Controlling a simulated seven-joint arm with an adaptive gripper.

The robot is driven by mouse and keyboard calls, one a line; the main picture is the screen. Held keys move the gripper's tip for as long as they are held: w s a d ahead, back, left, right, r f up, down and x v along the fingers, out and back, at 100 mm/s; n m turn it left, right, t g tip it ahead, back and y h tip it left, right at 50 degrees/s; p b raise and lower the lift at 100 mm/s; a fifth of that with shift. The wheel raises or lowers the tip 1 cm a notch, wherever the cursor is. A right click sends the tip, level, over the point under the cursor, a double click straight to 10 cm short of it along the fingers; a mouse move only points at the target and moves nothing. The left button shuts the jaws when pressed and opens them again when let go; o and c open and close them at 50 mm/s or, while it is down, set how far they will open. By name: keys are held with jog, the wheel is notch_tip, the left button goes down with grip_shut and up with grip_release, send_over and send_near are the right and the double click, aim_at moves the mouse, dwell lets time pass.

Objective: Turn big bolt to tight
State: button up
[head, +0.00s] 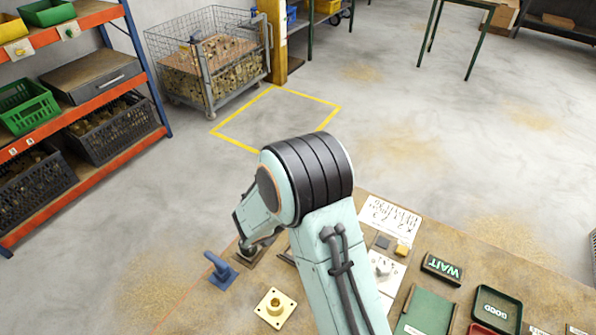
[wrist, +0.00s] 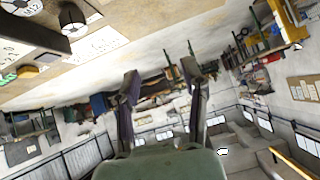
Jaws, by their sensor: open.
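My gripper (wrist: 160,80) is open in the wrist view, its two dark fingers apart with nothing between them. In the head view my arm hides most of it, and its fingers cannot be made out. I cannot tell for sure which thing is the big bolt. A dark, bolt-like round piece (wrist: 72,17) stands on the bench at the upper left of the wrist view, clear of the fingers. In the head view a pale square flange (head: 275,308) with a brass-coloured centre lies on the bench, left of my arm.
A blue upright piece (head: 220,271) stands near the left edge of the workbench (head: 185,300). Beyond the bench is open floor.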

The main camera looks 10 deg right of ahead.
jog(key=shift+n+g, duration=0.5)
jog(key=shift+g, duration=0.1)
jog(key=f, duration=0.2)
jog(key=s+f, duration=0.1)
jog(key=f, duration=0.1)
jog(key=s+a+f, duration=0.1)
jog(key=f, duration=0.1)
jog(key=shift+f, duration=0.4)
jog(key=x, duration=0.4)
jog(key=shift+w+d+f, duration=0.1)
jog(key=shift+w+f, duration=0.1)
jog(key=shift+f, duration=0.1)
jog(key=shift+w+d+f, duration=0.3)
jog(key=shift+w+f, duration=0.05)
jog(key=shift+f, duration=0.1)
grip_shut()
